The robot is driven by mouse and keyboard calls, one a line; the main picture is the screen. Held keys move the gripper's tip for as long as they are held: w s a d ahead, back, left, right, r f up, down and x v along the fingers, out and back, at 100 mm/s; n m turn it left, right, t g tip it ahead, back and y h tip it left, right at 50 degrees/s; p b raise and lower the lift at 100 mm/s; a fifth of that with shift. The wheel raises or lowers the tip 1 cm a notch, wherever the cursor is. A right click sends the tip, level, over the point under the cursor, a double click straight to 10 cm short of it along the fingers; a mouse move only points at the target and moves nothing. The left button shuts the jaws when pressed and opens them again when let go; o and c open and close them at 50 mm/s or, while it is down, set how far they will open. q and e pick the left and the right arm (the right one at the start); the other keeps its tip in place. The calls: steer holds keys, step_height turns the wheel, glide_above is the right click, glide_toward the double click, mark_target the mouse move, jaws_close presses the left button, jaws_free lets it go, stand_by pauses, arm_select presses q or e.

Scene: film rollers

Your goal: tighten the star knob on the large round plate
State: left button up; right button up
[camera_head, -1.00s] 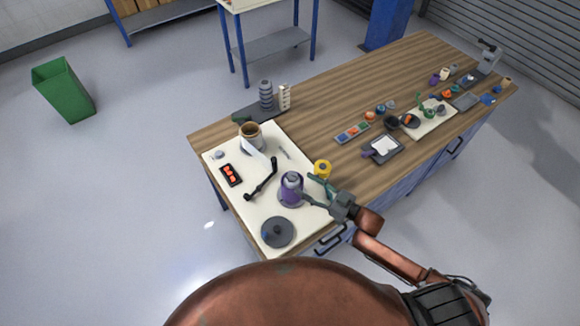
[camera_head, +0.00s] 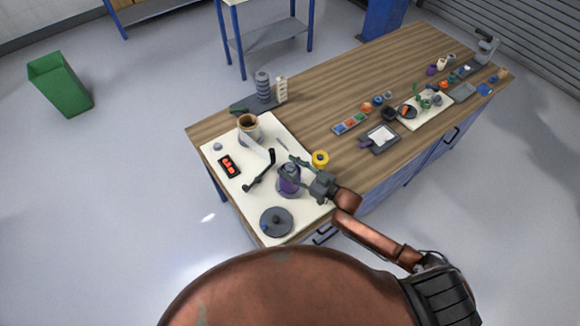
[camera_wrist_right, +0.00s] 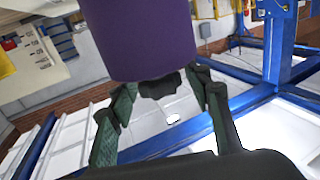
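A dark grey round plate (camera_head: 276,222) with a small raised knob at its centre lies at the front of the cream mat. A purple roller (camera_head: 289,180) with a grey top stands upright behind it. My right gripper (camera_head: 299,174) is at the upper part of this roller, with fingers spread. In the right wrist view, the purple roller (camera_wrist_right: 140,35) fills the top, and a dark lobed knob (camera_wrist_right: 160,86) sits at its end. The green-padded fingers (camera_wrist_right: 162,118) stand apart on either side of the knob; contact cannot be told. My left gripper is not in view.
On the mat (camera_head: 232,192) are a black crank handle (camera_head: 260,172), a red-lit display (camera_head: 229,165) and a brown cup (camera_head: 249,127). A yellow spool (camera_head: 320,159) stands close to my right gripper. Trays and small parts lie farther right on the wooden bench (camera_head: 330,90).

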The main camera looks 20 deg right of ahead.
steer(key=c, duration=0.9)
steer(key=shift+m+t+h+p, duration=0.3)
steer(key=shift+h+p, duration=0.05)
steer(key=shift+h, duration=0.05)
steer(key=shift+c, duration=0.3)
steer(key=shift+r+m+t+h+p, duration=0.1)
steer(key=shift+m+t+h+p, duration=0.8)
steer(key=shift+h, duration=0.4)
steer(key=shift+m+t+h+p, duration=0.45)
steer(key=shift+m+h, duration=0.45)
steer(key=shift+h, duration=0.3)
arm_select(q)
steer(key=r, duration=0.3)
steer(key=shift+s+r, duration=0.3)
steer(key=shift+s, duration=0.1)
arm_select(e)
steer(key=shift+m+t+h, duration=0.25)
steer(key=shift+m+h, duration=0.35)
steer(key=shift+h, duration=0.3)
steer(key=shift+m+h, duration=0.3)
steer(key=shift+h, duration=0.1)
steer(key=o, duration=1.2)
